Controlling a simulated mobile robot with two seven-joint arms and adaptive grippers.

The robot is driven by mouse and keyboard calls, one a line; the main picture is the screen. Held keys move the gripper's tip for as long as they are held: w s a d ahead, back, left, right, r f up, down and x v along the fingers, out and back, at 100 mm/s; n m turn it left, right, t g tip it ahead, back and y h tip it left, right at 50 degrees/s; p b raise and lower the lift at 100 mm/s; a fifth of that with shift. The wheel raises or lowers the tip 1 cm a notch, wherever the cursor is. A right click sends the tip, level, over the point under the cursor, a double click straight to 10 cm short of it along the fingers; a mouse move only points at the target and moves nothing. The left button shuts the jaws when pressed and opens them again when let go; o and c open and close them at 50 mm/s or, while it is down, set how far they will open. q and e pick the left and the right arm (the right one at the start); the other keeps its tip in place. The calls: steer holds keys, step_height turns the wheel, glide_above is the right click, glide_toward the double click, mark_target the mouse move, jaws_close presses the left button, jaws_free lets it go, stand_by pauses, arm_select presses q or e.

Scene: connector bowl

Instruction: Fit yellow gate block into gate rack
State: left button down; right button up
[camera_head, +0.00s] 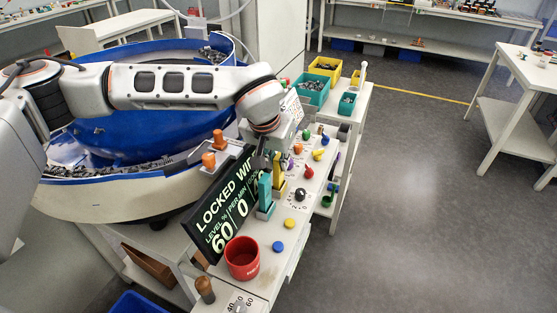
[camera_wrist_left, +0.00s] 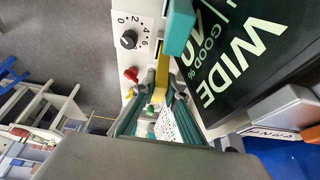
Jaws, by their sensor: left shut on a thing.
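The yellow gate block (camera_head: 278,170) is upright beside a teal block (camera_head: 264,188) on the narrow white console. My left gripper (camera_head: 268,150) comes down from above and is shut on the yellow block. In the left wrist view the yellow block (camera_wrist_left: 160,90) sits between the fingertips of my left gripper (camera_wrist_left: 156,94), and the teal block (camera_wrist_left: 180,26) stands close to it. The gate rack (camera_head: 265,211) shows as a grey-blue base under the teal block. I cannot tell whether the yellow block touches the rack. My right gripper is not in view.
A dark display panel (camera_head: 222,206) leans close to the left of the blocks. A red cup (camera_head: 242,258) and blue button (camera_head: 278,246) are nearer. A black knob (camera_head: 300,194) and several coloured knobs line the console. Teal (camera_head: 312,90) and yellow (camera_head: 325,68) bins stand behind.

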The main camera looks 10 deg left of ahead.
arm_select(q)
steer(key=shift+r, duration=0.1)
steer(key=c, duration=2.3)
jaws_free()
steer(key=shift+c, duration=0.2)
steer(key=shift+r, duration=0.1)
steer(key=v, duration=1.1)
steer(key=shift+s+r, duration=0.25)
steer(key=shift+r, duration=0.1)
